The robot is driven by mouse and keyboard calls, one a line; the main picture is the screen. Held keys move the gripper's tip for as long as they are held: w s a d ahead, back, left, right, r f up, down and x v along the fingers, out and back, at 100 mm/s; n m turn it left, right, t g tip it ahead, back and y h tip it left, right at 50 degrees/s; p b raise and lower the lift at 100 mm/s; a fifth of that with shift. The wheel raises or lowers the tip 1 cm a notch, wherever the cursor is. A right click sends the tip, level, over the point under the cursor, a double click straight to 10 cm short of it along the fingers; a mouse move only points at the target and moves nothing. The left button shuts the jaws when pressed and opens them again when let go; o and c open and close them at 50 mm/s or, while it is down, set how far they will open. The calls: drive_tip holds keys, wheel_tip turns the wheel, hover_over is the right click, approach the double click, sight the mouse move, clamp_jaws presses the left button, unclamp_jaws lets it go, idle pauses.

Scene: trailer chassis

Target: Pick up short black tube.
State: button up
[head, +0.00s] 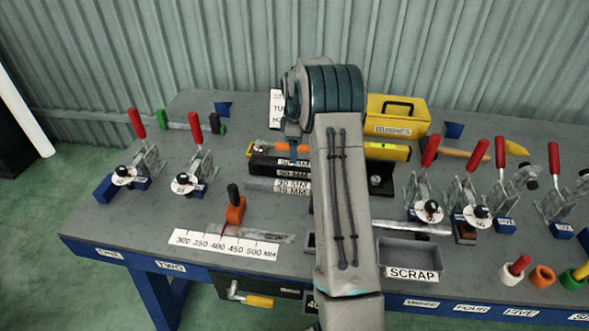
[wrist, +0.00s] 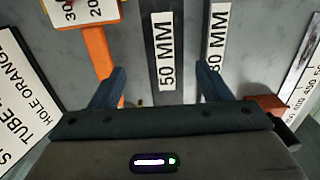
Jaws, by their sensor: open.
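A black tube with a white "50 MM" label (wrist: 150,72) lies between the open fingers of my gripper (wrist: 161,72) in the wrist view. In the head view black tube stock (head: 268,169) lies at mid-table, partly hidden by my arm, so I cannot tell its full length. My gripper (head: 293,152) is above it, pointing down. The fingers straddle the tube's line and hold nothing. Whether they reach down beside it I cannot tell. A grey tube labelled "30 MM" (wrist: 211,62) lies beside it, close to the right finger; it also shows in the head view (head: 258,184).
Toggle clamps with red handles (head: 199,150) stand left and right. A yellow box (head: 396,122) stands behind, a grey scrap tray (head: 411,253) in front.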

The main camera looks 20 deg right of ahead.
sight(295, 169)
drive_tip(key=shift+s+a+f+p, duration=0.15)
drive_tip(key=shift+f+p, duration=0.15)
drive_tip(key=shift+f, duration=1.4)
drive_tip(key=shift+s+a+f+p, duration=0.1)
drive_tip(key=shift+f+p, duration=0.2)
drive_tip(key=shift+f, duration=1.35)
drive_tip(key=c, duration=1.4)
drive_tip(key=shift+w+r, duration=0.1)
drive_tip(key=shift+w, duration=0.05)
clamp_jaws()
